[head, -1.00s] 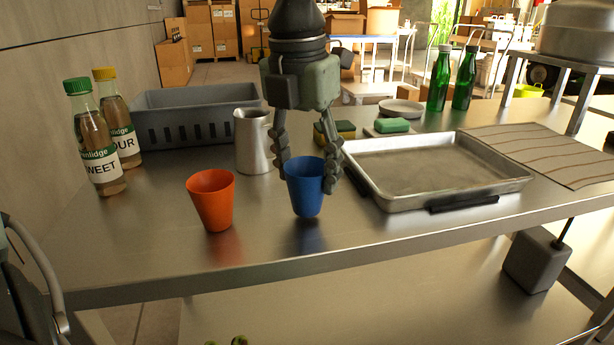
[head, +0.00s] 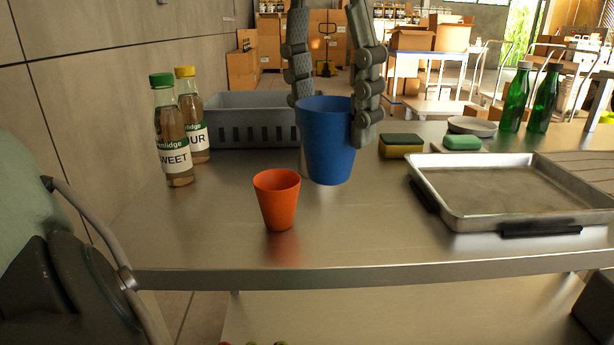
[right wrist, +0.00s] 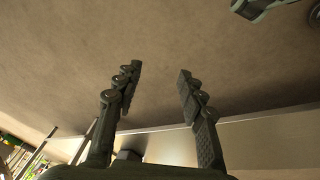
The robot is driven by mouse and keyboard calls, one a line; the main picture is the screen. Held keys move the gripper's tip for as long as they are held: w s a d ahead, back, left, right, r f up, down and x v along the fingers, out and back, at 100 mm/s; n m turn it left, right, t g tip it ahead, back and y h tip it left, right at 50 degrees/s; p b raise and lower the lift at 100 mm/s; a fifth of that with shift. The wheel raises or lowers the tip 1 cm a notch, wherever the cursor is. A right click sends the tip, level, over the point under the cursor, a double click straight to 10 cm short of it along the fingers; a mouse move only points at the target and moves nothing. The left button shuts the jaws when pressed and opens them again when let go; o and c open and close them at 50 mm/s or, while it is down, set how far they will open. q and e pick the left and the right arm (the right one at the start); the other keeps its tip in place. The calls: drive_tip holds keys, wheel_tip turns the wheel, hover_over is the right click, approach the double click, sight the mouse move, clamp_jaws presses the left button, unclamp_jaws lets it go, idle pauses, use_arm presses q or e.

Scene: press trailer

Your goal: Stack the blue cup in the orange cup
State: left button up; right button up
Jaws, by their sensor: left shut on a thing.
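The orange cup (head: 277,202) stands upright and empty-looking on the steel table in the head view. My left gripper (head: 335,113) comes down from the top and is shut on the blue cup (head: 328,145), one finger on each side of its rim. The blue cup is about upright and looks raised above the table, up and right of the orange cup in the picture. The two cups are apart. My right gripper (right wrist: 160,72) is open and empty in the right wrist view, over a plain brown surface.
Two bottles (head: 173,150) and a grey crate (head: 245,122) stand at the back left. A metal tray (head: 455,215) lies to the right, with sponges (head: 401,146) behind it. Green bottles (head: 515,100) stand at the far right. The table's front edge runs below the orange cup.

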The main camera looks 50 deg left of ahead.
use_arm(q)
drive_tip(key=s+a+r+m, duration=0.1)
drive_tip(key=s+a+m, duration=0.7)
drive_tip(key=a, duration=0.6)
drive_tip(key=n+p, duration=0.1)
drive_tip(key=p, duration=0.1)
hover_over(278, 202)
drive_tip(key=w+a, duration=0.2)
wheel_tip(278, 202, down, 7)
drive_tip(key=f, duration=0.1)
drive_tip(key=f+b, duration=0.1)
drive_tip(key=f, duration=0.1)
drive_tip(key=shift+s+a+f+h, duration=0.1)
drive_tip(key=shift+a+f+h, duration=0.15)
drive_tip(key=shift+h, duration=0.15)
use_arm(e)
drive_tip(key=shift+s+f, duration=0.15)
drive_tip(key=shift+f, duration=0.7)
use_arm(q)
drive_tip(key=shift+f, duration=0.15)
use_arm(e)
drive_tip(key=shift+r, duration=0.1)
